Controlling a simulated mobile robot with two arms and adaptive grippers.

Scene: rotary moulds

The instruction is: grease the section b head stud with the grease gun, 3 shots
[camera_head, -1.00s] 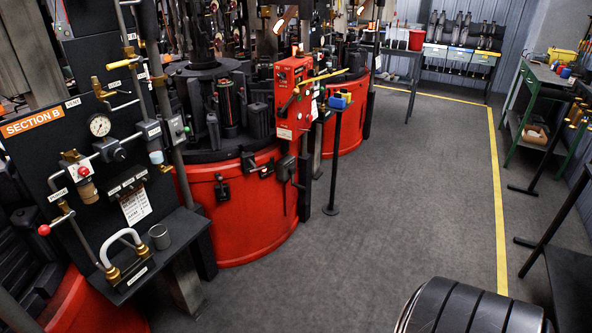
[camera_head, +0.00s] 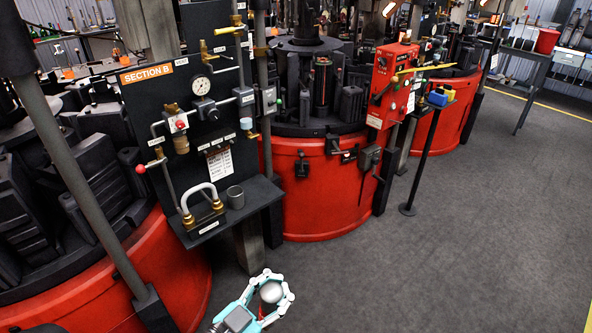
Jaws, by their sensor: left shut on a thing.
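My left gripper (camera_head: 272,294) is at the bottom middle of the head view, above the floor. I cannot tell which fitting is the head stud. My right gripper is out of view.
A shelf (camera_head: 257,190) below the panel carries a grey cup (camera_head: 235,197) and a curved hose. Red round mould bases (camera_head: 318,195) stand beside it. The floor at right is clear.

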